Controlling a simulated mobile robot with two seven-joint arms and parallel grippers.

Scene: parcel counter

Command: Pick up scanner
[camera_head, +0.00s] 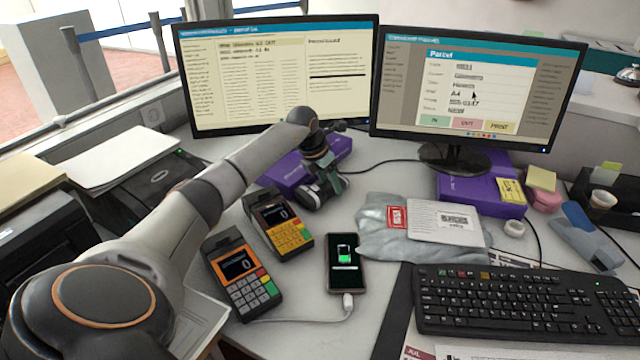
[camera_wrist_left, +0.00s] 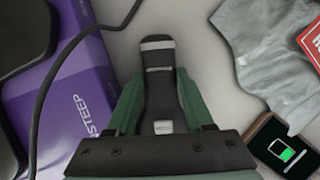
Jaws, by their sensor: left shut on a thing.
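The scanner (camera_head: 313,195) is a small black and grey device on the desk, beside a purple box and partly hidden by my gripper in the head view. My left gripper (camera_head: 329,176) reaches down over it from the left. In the left wrist view the black scanner (camera_wrist_left: 158,62) lies between my two green fingers (camera_wrist_left: 160,97), which are shut on it. I cannot tell whether the scanner is clear of the desk. My right gripper is not in view.
Two card terminals (camera_head: 278,223) (camera_head: 242,274) and a charging phone (camera_head: 347,262) lie in front. A purple box (camera_head: 285,173) touches the area behind. Two monitors (camera_head: 275,80) (camera_head: 470,90) stand at the back.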

